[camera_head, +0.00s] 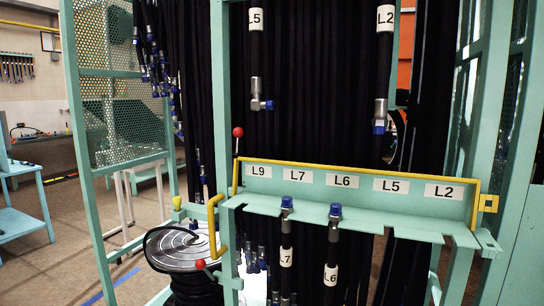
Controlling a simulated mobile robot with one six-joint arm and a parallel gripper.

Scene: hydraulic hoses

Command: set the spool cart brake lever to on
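The spool cart (182,247) stands at the lower left, a round silver-grey disc with black hose wound around and below it. A yellow knob (177,202) stands upright at its back edge. A red ball knob (200,264) is in front of the disc, by the teal frame post. My gripper is not in view.
A teal rack (330,207) with a yellow rail and labels L9, L7, L6, L5, L2 spans the front. Hoses L7 (286,257) and L6 (331,275) hang in it; hoses L5 (256,19) and L2 (385,18) hang above. A yellow handle (212,228) is beside the spool. Floor at left is open.

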